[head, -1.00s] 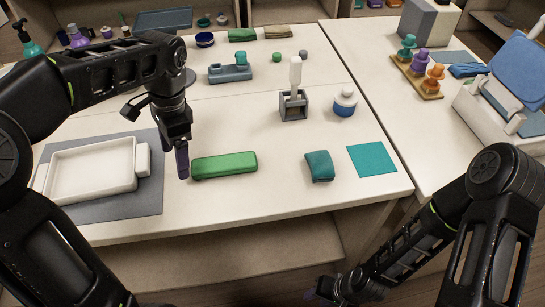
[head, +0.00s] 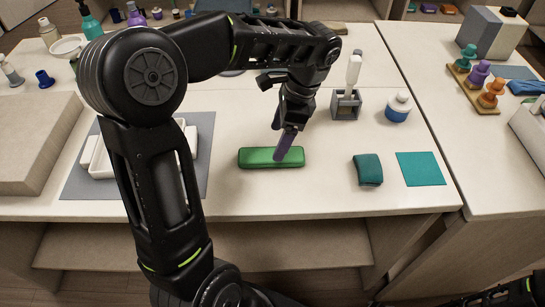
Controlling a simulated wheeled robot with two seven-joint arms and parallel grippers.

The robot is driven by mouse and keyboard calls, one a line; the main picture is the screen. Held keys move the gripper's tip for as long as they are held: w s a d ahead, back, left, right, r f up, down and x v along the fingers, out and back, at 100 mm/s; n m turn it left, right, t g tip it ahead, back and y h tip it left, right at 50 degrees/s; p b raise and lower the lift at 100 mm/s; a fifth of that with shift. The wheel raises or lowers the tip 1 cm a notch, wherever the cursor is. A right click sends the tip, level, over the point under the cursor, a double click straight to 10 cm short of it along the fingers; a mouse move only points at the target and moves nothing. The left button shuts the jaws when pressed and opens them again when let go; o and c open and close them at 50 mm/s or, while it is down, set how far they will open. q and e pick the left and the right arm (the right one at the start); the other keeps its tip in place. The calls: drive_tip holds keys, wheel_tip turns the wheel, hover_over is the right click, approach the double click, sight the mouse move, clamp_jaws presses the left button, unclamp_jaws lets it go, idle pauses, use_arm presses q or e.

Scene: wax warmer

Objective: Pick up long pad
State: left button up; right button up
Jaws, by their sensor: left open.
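The long green pad (head: 257,158) lies flat on the front part of the white table, left of the small teal pad. My left gripper (head: 283,143) points down at it from above, with its purple fingers overlapping the pad's right half in this view. The jaws are open. One finger covers part of the pad, and I cannot tell whether it touches it. My right gripper is out of view; only a dark bit of that arm shows at the bottom right.
A folded teal pad (head: 368,170) and a flat teal square (head: 420,169) lie to the right. A grey holder (head: 346,105) with a white-handled tool and a white-and-blue jar (head: 397,108) stand behind them. A white tray (head: 103,160) on a grey mat (head: 84,186) is at left, partly behind my arm.

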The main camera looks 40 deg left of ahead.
sight(271, 154)
use_arm(q)
drive_tip(key=shift+s+a+f, duration=0.1)
drive_tip(key=shift+f, duration=0.35)
drive_tip(key=shift+a+f, duration=0.1)
drive_tip(key=shift+f, duration=0.3)
drive_tip(key=p+x, duration=0.1)
drive_tip(key=x, duration=0.3)
drive_tip(key=shift+f, duration=0.2)
drive_tip(key=shift+c, duration=0.6)
drive_tip(key=c, duration=1.4)
drive_tip(key=shift+r, duration=0.1)
drive_tip(key=shift+c, duration=0.2)
